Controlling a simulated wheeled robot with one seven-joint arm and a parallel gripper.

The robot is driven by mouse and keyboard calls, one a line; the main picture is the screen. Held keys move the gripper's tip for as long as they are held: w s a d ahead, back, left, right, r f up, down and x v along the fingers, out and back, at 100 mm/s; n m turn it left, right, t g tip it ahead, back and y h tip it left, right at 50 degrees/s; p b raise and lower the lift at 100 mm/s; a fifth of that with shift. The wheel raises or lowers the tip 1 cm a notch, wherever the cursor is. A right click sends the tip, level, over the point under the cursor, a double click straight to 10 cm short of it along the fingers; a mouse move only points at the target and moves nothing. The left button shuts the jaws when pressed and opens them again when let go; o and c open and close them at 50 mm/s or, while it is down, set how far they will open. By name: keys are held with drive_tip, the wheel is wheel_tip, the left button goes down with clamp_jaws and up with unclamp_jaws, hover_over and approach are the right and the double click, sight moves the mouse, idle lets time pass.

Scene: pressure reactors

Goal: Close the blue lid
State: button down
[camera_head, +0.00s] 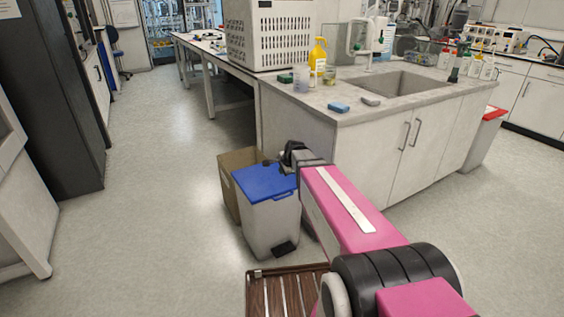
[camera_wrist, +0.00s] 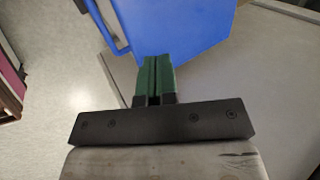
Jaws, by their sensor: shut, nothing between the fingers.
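The blue lid (camera_head: 262,182) lies across the top of a white bin (camera_head: 270,226) in the head view. It looks close to flat, but I cannot tell whether it sits fully down on the rim. In the wrist view the lid (camera_wrist: 185,22) fills the top middle, with its handle-like edge strip at the left. My gripper (camera_wrist: 155,62) has its green fingers together, empty, pointing at the lid; their tips overlap its near edge in the picture. I cannot tell whether they touch it. In the head view my wrist is above the lid's back right corner, and the fingers are mostly hidden.
A cardboard-coloured box (camera_head: 232,158) stands directly behind the bin. The sink cabinet (camera_head: 380,160) is close on the right, its counter carrying bottles and sponges. A black pedal (camera_head: 284,249) is at the bin's foot. The floor to the left (camera_head: 150,200) is clear.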

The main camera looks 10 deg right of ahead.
drive_tip(key=s+f+t, duration=0.1)
drive_tip(key=f, duration=0.5)
drive_tip(key=s+d+f, duration=0.1)
drive_tip(key=s+f, duration=0.1)
drive_tip(key=f, duration=0.5)
drive_tip(key=shift+s+d+t+y, duration=0.25)
drive_tip(key=shift+t+y, duration=0.15)
drive_tip(key=shift+f, duration=0.2)
drive_tip(key=s+d+r+n+g+h, duration=0.1)
drive_tip(key=s+d+r+n+g, duration=0.1)
drive_tip(key=s+n, duration=0.4)
drive_tip(key=s+d+r+n+g+h, duration=0.2)
drive_tip(key=s+r+n+g, duration=0.3)
drive_tip(key=s, duration=0.8)
drive_tip(key=shift+r+n, duration=0.9)
drive_tip(key=shift+n, duration=0.3)
